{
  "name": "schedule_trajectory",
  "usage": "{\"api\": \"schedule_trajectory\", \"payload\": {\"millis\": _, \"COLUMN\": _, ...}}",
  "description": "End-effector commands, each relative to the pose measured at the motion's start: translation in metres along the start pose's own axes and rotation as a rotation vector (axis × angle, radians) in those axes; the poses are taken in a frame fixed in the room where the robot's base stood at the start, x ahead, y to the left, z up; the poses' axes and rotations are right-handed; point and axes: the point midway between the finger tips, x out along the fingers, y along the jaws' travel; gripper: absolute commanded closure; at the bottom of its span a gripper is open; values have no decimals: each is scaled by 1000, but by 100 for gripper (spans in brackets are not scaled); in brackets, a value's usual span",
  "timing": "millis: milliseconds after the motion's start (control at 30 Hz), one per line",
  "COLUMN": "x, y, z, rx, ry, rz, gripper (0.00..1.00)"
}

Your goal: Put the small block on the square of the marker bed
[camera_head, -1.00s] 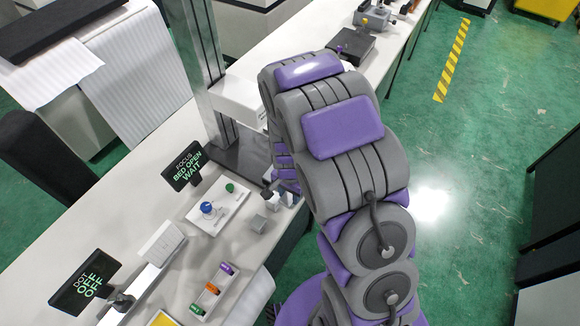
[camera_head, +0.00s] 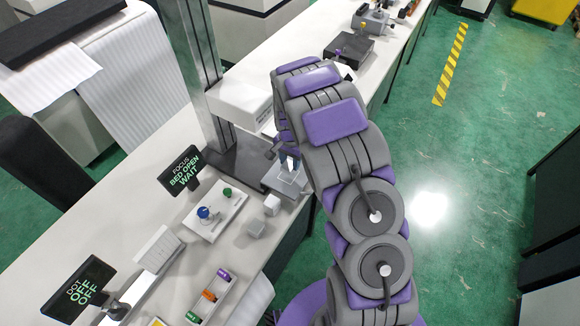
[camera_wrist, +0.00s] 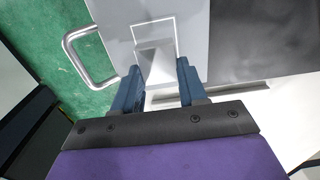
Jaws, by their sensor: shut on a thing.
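My gripper (camera_wrist: 157,84) is shut on the small grey block (camera_wrist: 157,66), which sits between the dark blue fingers in the wrist view. The block overlaps the white square outline (camera_wrist: 172,22) on the grey marker bed (camera_wrist: 115,30). I cannot tell whether it touches the bed or is just above it. In the head view my gripper (camera_head: 289,163) is over the marker bed (camera_head: 278,183), below the white marker head (camera_head: 240,100). The block is not clear there. A sign (camera_head: 180,170) reads "FOCUS BED OPEN WAIT".
A white tray (camera_head: 215,217) holds a blue and a green knob. A metal handle (camera_wrist: 88,58) sticks out from the bed. Another sign (camera_head: 80,289) reads "DOT OFF OFF".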

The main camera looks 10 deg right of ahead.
Motion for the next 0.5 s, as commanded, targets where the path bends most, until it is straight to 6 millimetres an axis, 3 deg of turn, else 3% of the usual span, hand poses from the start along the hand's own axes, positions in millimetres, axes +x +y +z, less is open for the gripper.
{"api": "schedule_trajectory", "payload": {"millis": 233, "x": 32, "y": 1, "z": 1, "rx": 0, "ry": -5, "rz": 4, "gripper": 90}}
{"api": "schedule_trajectory", "payload": {"millis": 500, "x": 34, "y": 1, "z": 1, "rx": 0, "ry": -3, "rz": 2, "gripper": 90}}
